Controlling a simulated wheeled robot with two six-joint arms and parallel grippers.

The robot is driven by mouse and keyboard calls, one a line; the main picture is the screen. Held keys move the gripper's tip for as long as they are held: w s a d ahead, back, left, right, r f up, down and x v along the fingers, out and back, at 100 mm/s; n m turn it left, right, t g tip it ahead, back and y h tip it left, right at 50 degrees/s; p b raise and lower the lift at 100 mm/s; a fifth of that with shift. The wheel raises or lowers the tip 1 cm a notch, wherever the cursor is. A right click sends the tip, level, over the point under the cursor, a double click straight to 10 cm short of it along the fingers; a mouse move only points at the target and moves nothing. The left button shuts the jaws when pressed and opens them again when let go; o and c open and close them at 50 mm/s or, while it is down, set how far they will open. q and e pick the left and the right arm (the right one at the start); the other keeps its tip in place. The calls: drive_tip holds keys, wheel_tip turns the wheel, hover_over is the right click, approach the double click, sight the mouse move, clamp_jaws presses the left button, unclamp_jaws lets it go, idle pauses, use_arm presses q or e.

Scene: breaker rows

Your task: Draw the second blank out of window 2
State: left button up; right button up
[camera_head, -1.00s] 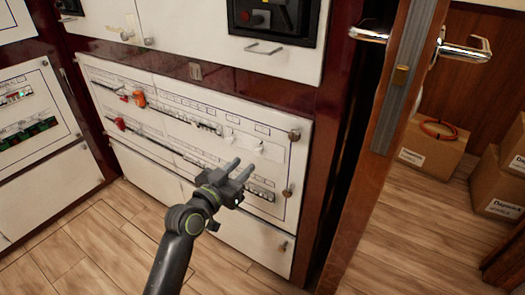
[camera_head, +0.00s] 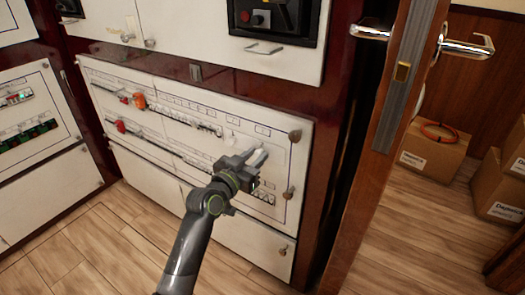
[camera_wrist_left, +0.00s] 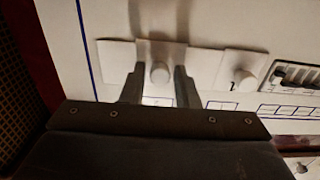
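A white blanking plate with a round knob (camera_wrist_left: 160,73) shows in the left wrist view, on the white breaker panel. Another white blank with a knob (camera_wrist_left: 242,79) sits to its right in that view. My left gripper (camera_head: 262,153) is at the upper right part of the panel in the head view and covers the blank there. In the left wrist view my left gripper's fingers (camera_wrist_left: 159,78) stand on either side of the first knob, open, with small gaps beside it. Plate edges near the fingers are partly hidden. My right gripper is not in view.
The breaker panel (camera_head: 290,160) carries rows of breakers, with orange (camera_head: 139,101) and red (camera_head: 121,126) pieces at its left. A wooden door (camera_head: 375,165) with metal handles stands at the right. Cardboard boxes (camera_head: 432,152) lie beyond it. The floor in front is clear.

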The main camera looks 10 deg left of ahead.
use_arm(q)
clamp_jaws()
drive_tip(key=shift+r, duration=0.15)
drive_tip(key=shift+s+a, duration=0.1)
drive_tip(key=shift+s, duration=0.05)
drive_tip(key=p+v, duration=0.2)
drive_tip(key=v, duration=0.8)
idle(1.0)
